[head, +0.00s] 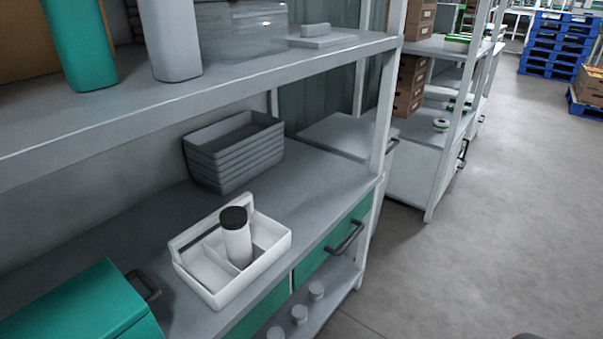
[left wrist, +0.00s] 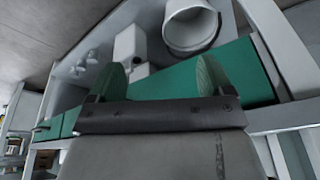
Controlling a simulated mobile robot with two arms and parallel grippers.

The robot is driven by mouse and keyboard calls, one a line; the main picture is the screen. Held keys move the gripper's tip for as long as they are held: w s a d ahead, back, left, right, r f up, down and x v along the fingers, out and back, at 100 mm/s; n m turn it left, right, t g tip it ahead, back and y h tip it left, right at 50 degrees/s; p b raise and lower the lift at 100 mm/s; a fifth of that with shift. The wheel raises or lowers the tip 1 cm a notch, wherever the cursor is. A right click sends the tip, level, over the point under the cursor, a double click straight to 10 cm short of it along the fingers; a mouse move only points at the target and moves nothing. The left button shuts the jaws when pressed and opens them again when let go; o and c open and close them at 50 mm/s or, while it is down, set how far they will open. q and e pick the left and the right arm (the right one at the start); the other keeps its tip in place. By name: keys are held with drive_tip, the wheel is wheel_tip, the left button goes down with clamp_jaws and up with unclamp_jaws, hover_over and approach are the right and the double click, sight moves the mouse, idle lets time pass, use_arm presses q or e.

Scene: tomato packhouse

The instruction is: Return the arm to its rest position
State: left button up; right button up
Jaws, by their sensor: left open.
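My left gripper (left wrist: 161,76) shows in the left wrist view, its two green-padded fingers spread apart with nothing between them. Beyond the fingertips are a green panel (left wrist: 165,82), a white round container (left wrist: 190,28) and a small white box-like item (left wrist: 130,45). I cannot tell whether the gripper touches any of them. Neither gripper can be made out in the head view, and my right gripper is in no view.
In the head view a white caddy (head: 217,292) holding a dark-lidded white bottle (head: 237,238) stands on the grey bench. Stacked grey trays (head: 236,155) stand behind it, a green box (head: 85,308) at left. An upper shelf (head: 190,98) overhangs.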

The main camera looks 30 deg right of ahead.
use_arm(q)
wheel_tip(320, 180, down, 14)
drive_tip(key=s+g+p, duration=0.2)
drive_tip(key=s+p, duration=0.1)
drive_tip(key=p, duration=1)
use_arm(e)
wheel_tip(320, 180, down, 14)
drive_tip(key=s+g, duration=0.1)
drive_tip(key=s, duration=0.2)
use_arm(q)
drive_tip(key=s+a+f+p, duration=0.1)
drive_tip(key=s+f+p, duration=0.1)
drive_tip(key=s+p, duration=0.2)
drive_tip(key=s+a+f+p, duration=0.2)
drive_tip(key=s+f+p, duration=0.1)
drive_tip(key=s, duration=0.7)
drive_tip(key=shift+s+g+p, duration=0.3)
drive_tip(key=shift+s+p, duration=0.05)
drive_tip(key=shift+p, duration=0.45)
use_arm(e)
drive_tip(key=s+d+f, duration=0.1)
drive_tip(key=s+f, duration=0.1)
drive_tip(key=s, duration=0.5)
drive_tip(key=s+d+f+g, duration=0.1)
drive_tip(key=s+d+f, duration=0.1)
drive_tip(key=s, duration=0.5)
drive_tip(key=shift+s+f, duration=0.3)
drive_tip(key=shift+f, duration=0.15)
